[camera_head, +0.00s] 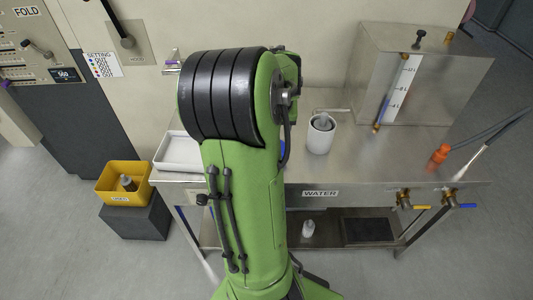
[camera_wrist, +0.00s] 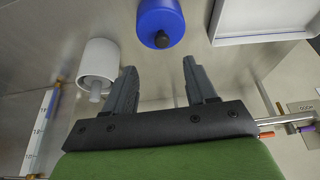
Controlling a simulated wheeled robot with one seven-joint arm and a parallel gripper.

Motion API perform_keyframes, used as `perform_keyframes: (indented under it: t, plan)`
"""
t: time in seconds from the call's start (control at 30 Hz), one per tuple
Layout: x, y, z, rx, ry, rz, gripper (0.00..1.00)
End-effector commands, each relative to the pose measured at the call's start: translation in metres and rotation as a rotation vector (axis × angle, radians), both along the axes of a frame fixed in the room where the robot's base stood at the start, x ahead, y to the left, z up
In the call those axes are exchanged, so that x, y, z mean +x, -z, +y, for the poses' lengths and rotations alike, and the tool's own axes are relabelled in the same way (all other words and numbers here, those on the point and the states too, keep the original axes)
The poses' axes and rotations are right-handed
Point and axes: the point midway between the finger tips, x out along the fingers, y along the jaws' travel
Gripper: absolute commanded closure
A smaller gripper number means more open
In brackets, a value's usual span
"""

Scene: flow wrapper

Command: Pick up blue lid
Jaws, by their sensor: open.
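The blue lid (camera_wrist: 158,18) shows at the top middle of the wrist view, a round blue piece with a small dark knob. It lies beyond the fingertips, roughly in line with the gap between them, and apart from them. My gripper (camera_wrist: 159,67) is open, with nothing between its two dark fingers. In the head view my green arm hides both the gripper and the lid.
A white cup (camera_wrist: 99,58) with a grey piece in it stands beside the lid; the head view shows it right of my arm (camera_head: 320,138). A white tray (camera_wrist: 262,39) lies on the lid's other side. A steel tank (camera_head: 425,85) stands on the metal table (camera_head: 375,165).

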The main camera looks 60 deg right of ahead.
Motion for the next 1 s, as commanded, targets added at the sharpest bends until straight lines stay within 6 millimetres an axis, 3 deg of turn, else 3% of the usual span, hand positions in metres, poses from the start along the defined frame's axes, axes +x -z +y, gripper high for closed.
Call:
perform_keyframes:
  t: [0.03, 0.13, 0.37, 0.57, 0.87, 1.0]
  plan:
    - [0.001, 0.018, -0.004, 0.003, 0.001, 0.005, 0.44]
    - [0.006, 0.040, -0.013, 0.003, 0.000, 0.004, 0.44]
    - [0.013, 0.067, -0.023, 0.001, -0.001, 0.001, 0.44]
    - [0.022, 0.101, -0.036, 0.001, -0.002, 0.002, 0.44]
    - [0.024, 0.106, -0.039, -0.001, -0.003, -0.002, 0.45]
    - [0.024, 0.105, -0.038, -0.001, -0.003, -0.002, 0.67]
